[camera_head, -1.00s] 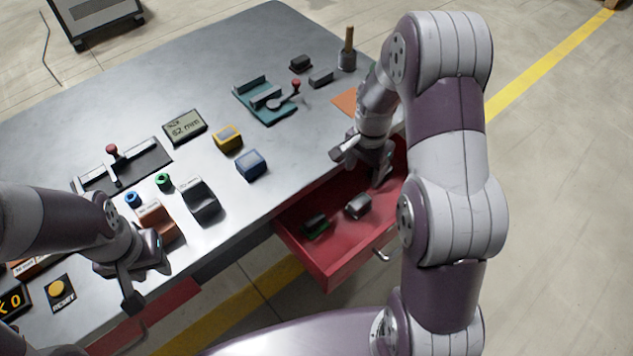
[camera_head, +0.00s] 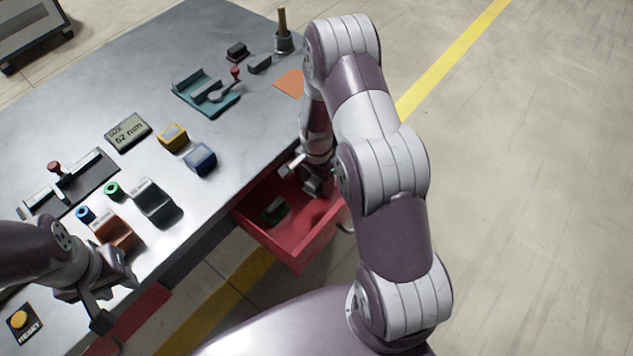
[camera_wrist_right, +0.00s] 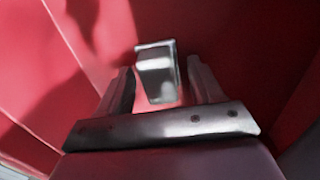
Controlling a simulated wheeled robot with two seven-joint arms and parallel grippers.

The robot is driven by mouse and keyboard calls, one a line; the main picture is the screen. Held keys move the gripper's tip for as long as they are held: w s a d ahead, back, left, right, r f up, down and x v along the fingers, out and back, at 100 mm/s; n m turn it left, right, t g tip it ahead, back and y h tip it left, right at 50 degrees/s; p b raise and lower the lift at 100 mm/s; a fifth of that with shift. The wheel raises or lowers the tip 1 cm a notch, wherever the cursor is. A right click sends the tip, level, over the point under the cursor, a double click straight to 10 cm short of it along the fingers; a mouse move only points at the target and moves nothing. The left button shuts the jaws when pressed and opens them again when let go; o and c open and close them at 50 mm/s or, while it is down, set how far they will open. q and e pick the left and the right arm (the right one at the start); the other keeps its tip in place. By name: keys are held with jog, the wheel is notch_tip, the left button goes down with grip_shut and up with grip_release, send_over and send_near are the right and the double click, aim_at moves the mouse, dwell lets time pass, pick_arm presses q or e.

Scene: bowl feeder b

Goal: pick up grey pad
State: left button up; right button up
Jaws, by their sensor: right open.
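The grey pad (camera_wrist_right: 157,72) lies on the red floor of the open drawer (camera_head: 297,254). In the right wrist view it stands between the two fingers of my right gripper, with a gap showing on each side. In the head view my right gripper (camera_head: 308,181) reaches down into the drawer and hides the pad. It is open and holds nothing. My left gripper (camera_head: 113,296) hangs over the front edge of the table at the left, with its fingers apart and empty.
A dark pad with green (camera_head: 275,210) lies in the drawer, left of my right gripper. The drawer walls stand close around the gripper. On the table (camera_head: 245,120) are a blue block (camera_head: 200,159), a yellow block (camera_head: 173,137) and a teal fixture (camera_head: 207,95).

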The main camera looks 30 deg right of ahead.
jog(key=shift+r, duration=0.1)
jog(key=c, duration=0.9)
jog(key=shift+c, duration=0.2)
